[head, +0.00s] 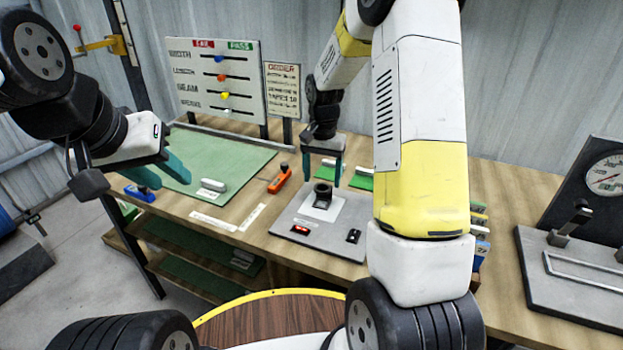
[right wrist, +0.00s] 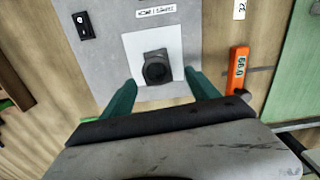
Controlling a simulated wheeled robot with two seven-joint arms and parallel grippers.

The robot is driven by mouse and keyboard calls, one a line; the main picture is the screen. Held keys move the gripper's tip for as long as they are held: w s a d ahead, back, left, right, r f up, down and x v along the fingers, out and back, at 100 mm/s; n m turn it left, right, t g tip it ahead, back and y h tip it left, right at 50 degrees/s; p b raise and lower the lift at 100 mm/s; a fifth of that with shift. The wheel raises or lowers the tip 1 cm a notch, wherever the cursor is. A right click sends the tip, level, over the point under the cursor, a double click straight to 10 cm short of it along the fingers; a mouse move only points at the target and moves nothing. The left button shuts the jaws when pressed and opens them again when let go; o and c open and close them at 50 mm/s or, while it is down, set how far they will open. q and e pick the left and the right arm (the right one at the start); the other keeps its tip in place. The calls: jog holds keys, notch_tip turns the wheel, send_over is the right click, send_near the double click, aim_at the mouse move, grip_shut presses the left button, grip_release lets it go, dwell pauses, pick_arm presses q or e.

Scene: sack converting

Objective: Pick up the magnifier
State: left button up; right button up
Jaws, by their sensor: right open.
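The magnifier appears to be the short black cylinder (head: 322,190) standing on a white square on a grey plate; it also shows in the right wrist view (right wrist: 157,70). My right gripper (head: 322,180) is open, pointing down, with its teal fingers apart above the cylinder. In the right wrist view, my right fingertips (right wrist: 160,85) lie to either side of the cylinder's near edge, with nothing between them. My left gripper (head: 165,172) hangs at the left, over the bench's left end, away from the cylinder; its finger gap is unclear.
A gauge stand (head: 598,185) is at the right. A board with coloured sliders (head: 215,80) stands behind.

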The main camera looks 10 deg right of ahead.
aim_at(323, 186)
jog(key=f, duration=0.4)
jog(key=shift+s+d, duration=0.1)
jog(key=shift+s, duration=0.1)
jog(key=c, duration=1.5)
jog(key=shift+o, duration=0.2)
jog(key=shift+r, duration=0.1)
